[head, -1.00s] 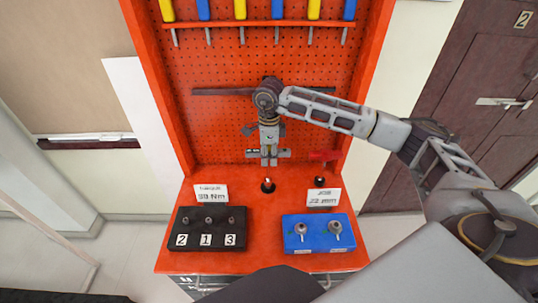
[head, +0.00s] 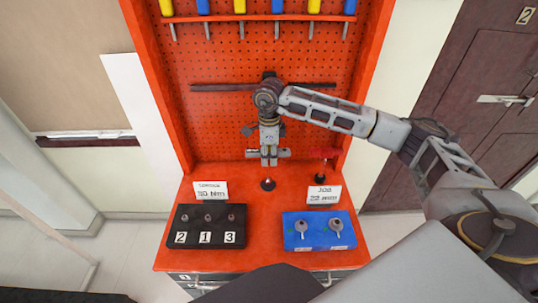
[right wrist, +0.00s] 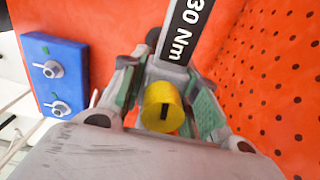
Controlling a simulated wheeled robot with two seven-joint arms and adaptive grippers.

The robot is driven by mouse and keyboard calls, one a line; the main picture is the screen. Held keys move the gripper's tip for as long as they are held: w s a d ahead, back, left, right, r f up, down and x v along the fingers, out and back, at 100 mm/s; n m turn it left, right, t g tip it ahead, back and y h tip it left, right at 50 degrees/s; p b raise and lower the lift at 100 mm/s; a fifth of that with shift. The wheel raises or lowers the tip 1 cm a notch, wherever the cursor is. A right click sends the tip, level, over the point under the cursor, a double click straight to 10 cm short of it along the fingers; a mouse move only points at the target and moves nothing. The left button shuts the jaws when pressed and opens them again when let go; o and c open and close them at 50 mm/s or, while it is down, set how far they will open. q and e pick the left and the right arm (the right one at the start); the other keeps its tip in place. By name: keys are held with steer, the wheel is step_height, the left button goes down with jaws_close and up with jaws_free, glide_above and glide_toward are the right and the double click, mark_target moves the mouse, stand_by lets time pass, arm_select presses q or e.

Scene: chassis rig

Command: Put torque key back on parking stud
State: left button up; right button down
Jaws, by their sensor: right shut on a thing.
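The torque key (right wrist: 183,35) has a flat bar with a black label reading "30 Nm" and a round yellow end with a dark slot. My right gripper (right wrist: 166,88) is shut on it, with a green-padded finger on either side. In the head view my right gripper (head: 268,161) points down, and the key shows as a thin pale bar crossing at its fingertips. A dark conical stud (head: 268,184) stands on the red bench just below, with a visible gap. Another dark stud (head: 320,179) is to its right, below a red-handled tool (head: 325,154). My left gripper is out of view.
A black block (head: 206,226) numbered 2, 1, 3 sits at the bench's front left. A blue block (head: 320,231) with two metal pieces sits at front right. White cards (head: 210,190) stand behind both. A red pegboard (head: 230,125) rises behind, with screwdrivers (head: 240,8) above.

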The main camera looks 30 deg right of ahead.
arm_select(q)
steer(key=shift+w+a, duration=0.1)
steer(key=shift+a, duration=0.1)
arm_select(e)
steer(key=c, duration=1)
jaws_free()
steer(key=shift+r, duration=6)
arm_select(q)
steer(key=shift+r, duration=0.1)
arm_select(e)
steer(key=shift+r+p, duration=0.75)
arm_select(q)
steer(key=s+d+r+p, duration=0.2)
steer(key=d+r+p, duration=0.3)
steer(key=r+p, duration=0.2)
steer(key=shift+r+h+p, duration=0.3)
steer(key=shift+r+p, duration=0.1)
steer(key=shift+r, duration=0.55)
arm_select(e)
steer(key=shift+r, duration=3.9)
